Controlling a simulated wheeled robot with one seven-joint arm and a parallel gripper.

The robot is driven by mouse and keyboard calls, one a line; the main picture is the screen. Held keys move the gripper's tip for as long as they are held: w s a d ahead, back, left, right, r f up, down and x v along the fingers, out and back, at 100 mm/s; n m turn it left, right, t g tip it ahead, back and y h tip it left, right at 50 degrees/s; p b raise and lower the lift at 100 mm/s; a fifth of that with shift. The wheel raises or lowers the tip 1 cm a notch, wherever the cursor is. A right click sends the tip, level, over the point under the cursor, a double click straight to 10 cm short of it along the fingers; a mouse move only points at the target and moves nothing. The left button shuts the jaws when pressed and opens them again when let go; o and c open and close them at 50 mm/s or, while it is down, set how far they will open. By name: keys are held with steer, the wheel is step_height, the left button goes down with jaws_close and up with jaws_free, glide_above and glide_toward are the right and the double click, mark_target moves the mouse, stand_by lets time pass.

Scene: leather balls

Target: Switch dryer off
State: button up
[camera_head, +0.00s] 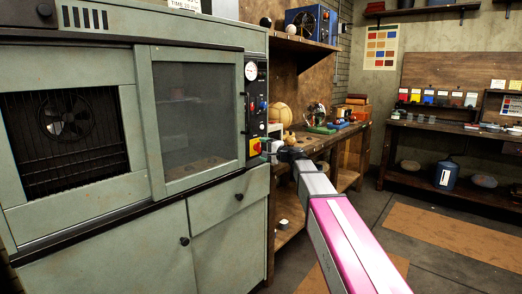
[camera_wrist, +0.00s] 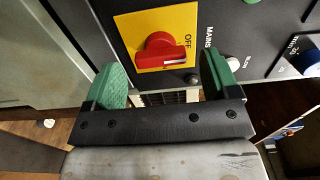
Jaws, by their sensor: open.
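The dryer (camera_head: 150,190) is a grey-green cabinet at the left with a fan behind a grille and a sliding window. Its dark control panel (camera_head: 257,115) runs down its right edge. Low on it is the red mains switch (camera_head: 254,146) on a yellow plate. In the wrist view the red switch (camera_wrist: 162,52) has a white mark on its grip pointing right, and OFF is printed on the plate (camera_wrist: 186,20). My gripper (camera_wrist: 165,78) is open, its green pads apart, with the switch just beyond and between them. I cannot tell whether they touch.
Other knobs sit near the switch, including a blue one (camera_wrist: 303,52) and a white one (camera_wrist: 233,64). A wooden workbench (camera_head: 325,142) stands right of the dryer. Open floor (camera_head: 400,215) lies at the right, before a far bench.

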steer(key=v, duration=0.8)
steer(key=shift+s+d, duration=0.25)
